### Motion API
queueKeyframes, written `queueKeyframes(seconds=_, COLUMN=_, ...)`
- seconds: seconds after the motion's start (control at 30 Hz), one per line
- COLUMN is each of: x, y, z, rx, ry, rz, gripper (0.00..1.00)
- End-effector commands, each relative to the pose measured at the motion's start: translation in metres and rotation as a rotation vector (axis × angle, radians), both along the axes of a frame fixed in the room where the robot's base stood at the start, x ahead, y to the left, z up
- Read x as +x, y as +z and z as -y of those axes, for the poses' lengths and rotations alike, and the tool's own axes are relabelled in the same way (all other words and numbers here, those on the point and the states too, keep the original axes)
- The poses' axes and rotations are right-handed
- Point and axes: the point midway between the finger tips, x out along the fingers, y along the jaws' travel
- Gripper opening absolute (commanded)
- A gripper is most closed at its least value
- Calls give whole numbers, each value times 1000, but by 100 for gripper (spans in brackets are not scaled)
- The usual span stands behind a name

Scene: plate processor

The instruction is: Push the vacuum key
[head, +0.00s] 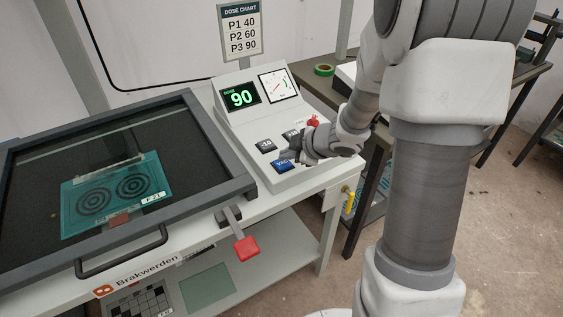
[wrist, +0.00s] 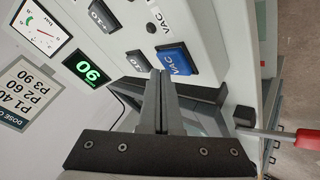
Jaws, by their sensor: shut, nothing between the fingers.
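The blue VAC key (head: 283,166) is on the sloped front of the white control console (head: 287,188), below the grey -10 key (head: 266,145). My gripper (head: 291,153) is shut and empty, just above and behind the VAC key in the head view. In the wrist view the closed fingertips (wrist: 161,73) lie right beside the blue VAC key (wrist: 177,59), overlapping its edge. I cannot tell whether they touch it. The green display (head: 240,95) reads 90. The gauge (head: 278,85) with a red needle is beside it.
A framed glass lid (head: 215,143) lies over a teal plate (head: 75,212) with ring patterns, left of the console. A red-ended lever (head: 246,248) sticks out at the front. A dose chart (head: 240,30) stands behind. A second grey key (head: 291,134) is close to my gripper.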

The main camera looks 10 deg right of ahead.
Motion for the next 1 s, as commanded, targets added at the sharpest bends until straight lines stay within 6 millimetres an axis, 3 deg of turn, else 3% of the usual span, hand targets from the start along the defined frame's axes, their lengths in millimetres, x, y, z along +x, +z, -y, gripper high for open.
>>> queueKeyframes(seconds=1.0, x=0, y=-9, z=0, rx=1, ry=0, rz=-1, gripper=0)
